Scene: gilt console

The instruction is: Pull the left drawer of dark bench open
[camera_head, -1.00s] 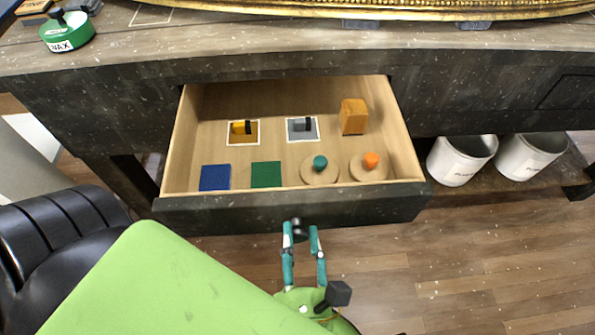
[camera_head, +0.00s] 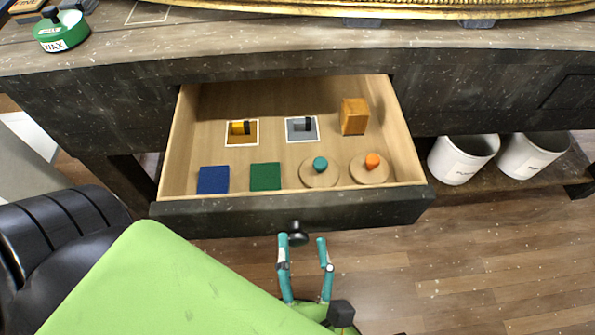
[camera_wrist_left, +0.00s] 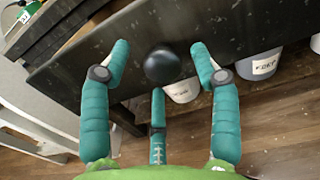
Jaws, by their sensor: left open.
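The left drawer (camera_head: 292,217) of the dark bench (camera_head: 130,99) is pulled out, with its pale wooden inside in full view. Its round dark knob (camera_head: 298,234) sits at the middle of the drawer front. The knob also shows in the left wrist view (camera_wrist_left: 163,66). My left gripper (camera_head: 302,240) is open in front of the drawer, its teal fingers spread on either side of the knob and apart from it. In the left wrist view the left gripper (camera_wrist_left: 160,60) holds nothing. My right gripper is not in view.
The drawer holds a blue square (camera_head: 213,179), a green square (camera_head: 265,176), two wooden discs with teal (camera_head: 320,164) and orange (camera_head: 372,161) knobs, a wooden block (camera_head: 354,116) and two framed pads. White buckets (camera_head: 462,158) stand at right. A green tin (camera_head: 62,32) is on top.

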